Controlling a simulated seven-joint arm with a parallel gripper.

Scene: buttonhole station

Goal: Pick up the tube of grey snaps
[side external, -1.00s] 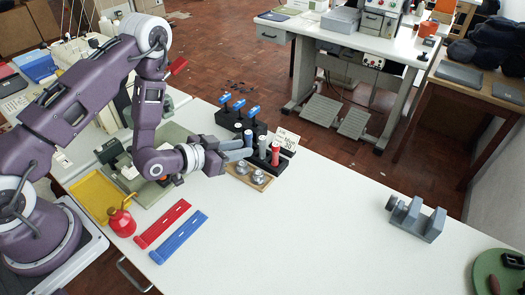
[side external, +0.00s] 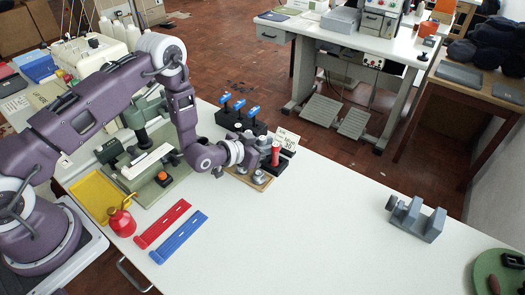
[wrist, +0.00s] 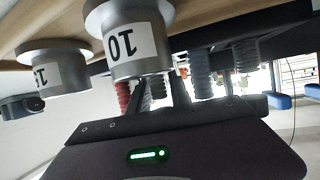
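A rack of upright tubes stands near the table's back edge. In the side view a red tube (side external: 276,153) is at its right end, with a grey tube (side external: 262,143) beside it, partly covered by my gripper (side external: 246,150). In the wrist view, which is upside down, the red ribbed tube (wrist: 123,95) is left of my gripper (wrist: 161,95). My two fingers are apart, and I see nothing held; a metal cylinder hides part of the gap.
Metal cylinders labelled 10 (wrist: 125,45) and 15 (wrist: 58,68) stand on a wooden tray (side external: 261,183) in front of the rack. A card (side external: 287,139) is behind it. Blue-handled tools (side external: 238,105) stand left. Red (side external: 162,224) and blue (side external: 180,237) strips lie in front. The table's middle is clear.

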